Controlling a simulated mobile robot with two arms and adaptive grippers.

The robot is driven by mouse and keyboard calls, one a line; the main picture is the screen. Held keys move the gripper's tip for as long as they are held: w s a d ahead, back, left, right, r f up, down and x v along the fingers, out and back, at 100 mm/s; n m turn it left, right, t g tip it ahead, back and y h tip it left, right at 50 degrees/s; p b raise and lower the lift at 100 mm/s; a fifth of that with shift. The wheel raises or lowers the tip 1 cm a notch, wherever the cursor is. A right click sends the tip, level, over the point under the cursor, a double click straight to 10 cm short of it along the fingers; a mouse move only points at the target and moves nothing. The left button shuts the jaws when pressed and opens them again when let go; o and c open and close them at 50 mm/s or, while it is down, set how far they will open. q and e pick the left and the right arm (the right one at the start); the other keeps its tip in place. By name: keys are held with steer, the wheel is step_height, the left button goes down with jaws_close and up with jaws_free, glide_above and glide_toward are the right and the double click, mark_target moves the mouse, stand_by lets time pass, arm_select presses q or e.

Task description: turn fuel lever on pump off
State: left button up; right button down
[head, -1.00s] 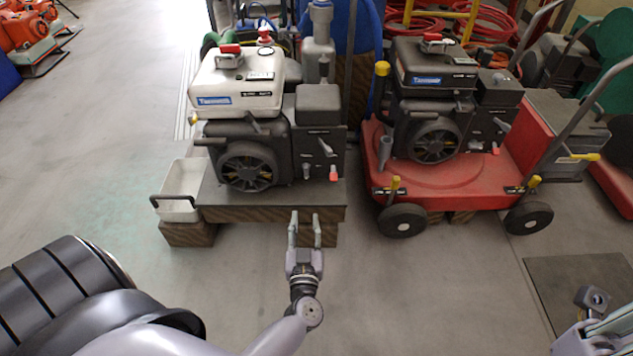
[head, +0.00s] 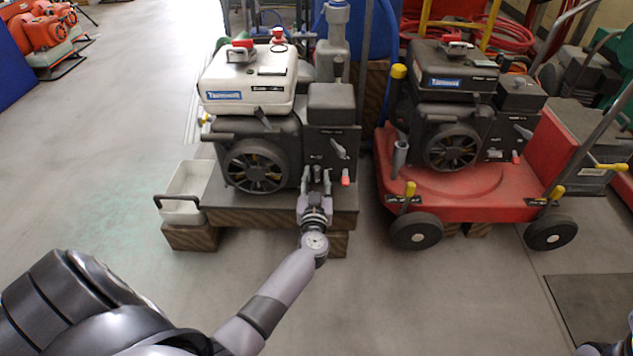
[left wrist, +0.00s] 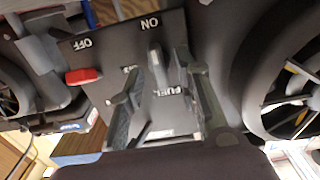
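The pump with the white tank (head: 247,80) stands on a wooden platform. Its dark control panel (left wrist: 105,60) fills the left wrist view, with OFF, ON and FUEL lettering. The grey fuel lever (left wrist: 155,62) stands between my fingers, its upper end toward the ON mark. My left gripper (head: 316,174) is at the lower part of the panel in the head view and hides the lever there. In the left wrist view the fingers of my left gripper (left wrist: 163,95) are apart, one on each side of the lever; contact is unclear. My right gripper does not show clearly.
A red knob (head: 346,178) sits beside the gripper; another grey lever (head: 339,150) is above. A white bin (head: 186,195) stands left of the platform. A second pump on a red cart (head: 385,160) stands to the right. Floor in front is clear.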

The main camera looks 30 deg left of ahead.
arm_select(q)
steer(key=shift+c, duration=0.2)
jaws_close()
stand_by(0.4)
